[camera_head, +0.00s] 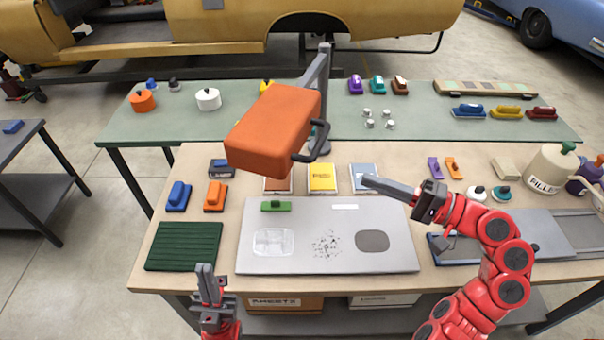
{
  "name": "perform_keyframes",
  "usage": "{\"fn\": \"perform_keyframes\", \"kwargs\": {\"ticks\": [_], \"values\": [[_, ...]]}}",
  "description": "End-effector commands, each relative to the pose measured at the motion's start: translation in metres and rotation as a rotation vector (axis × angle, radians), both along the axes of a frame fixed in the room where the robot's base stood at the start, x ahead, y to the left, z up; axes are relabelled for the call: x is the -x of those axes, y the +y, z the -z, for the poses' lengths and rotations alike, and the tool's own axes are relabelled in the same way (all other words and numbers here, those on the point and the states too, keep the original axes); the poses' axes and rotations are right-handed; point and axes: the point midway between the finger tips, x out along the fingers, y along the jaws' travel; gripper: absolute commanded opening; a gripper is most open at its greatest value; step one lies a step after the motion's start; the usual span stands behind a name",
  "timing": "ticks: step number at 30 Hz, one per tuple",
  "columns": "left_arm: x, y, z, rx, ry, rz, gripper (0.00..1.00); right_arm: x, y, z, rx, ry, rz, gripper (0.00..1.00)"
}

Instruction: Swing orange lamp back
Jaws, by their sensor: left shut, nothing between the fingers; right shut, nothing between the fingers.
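The orange lamp (272,130) is a boxy orange head with a dark handle (313,143) on its right side. It hangs on a grey arm (317,85) over the back middle of the near table and hides part of what lies behind it. My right gripper (372,182) is shut and empty, pointing left above the panel's upper right, below and to the right of the handle and apart from it. My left gripper (205,268) is shut and empty, pointing up at the near table's front edge, well below the lamp.
A grey panel (330,210) lies on the near table (400,160). Blue (178,196) and orange (215,196) sanding blocks and a green ribbed mat (184,246) lie left. A filler tub (549,170) stands right. A green table (440,100) with small tools is behind.

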Motion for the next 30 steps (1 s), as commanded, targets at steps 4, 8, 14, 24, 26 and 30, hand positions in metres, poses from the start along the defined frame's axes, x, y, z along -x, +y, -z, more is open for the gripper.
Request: {"fn": "perform_keyframes", "kwargs": {"ticks": [4,8,14,24,26,30], "values": [[0.0,0.0,-0.002,0.0,0.0,0.0,0.0,0.024,0.006,0.0,0.063,-0.009,-0.08,0.0],[0.0,0.0,-0.007,0.0,0.0,0.0,0.0,0.024,0.016,-0.001,0.069,-0.007,-0.093,0.0],[0.0,0.0,-0.023,0.0,0.0,0.0,0.0,0.012,0.052,-0.002,0.067,-0.003,-0.097,0.0],[0.0,0.0,-0.052,0.0,0.0,0.0,0.0,-0.013,0.116,-0.003,0.068,-0.004,-0.093,0.0],[0.0,0.0,-0.055,0.0,0.0,0.0,0.0,-0.015,0.123,-0.002,0.069,-0.005,-0.092,0.0],[0.0,0.0,-0.06,0.0,0.0,0.0,0.0,-0.02,0.134,-0.001,0.067,-0.006,-0.088,0.0]]}}
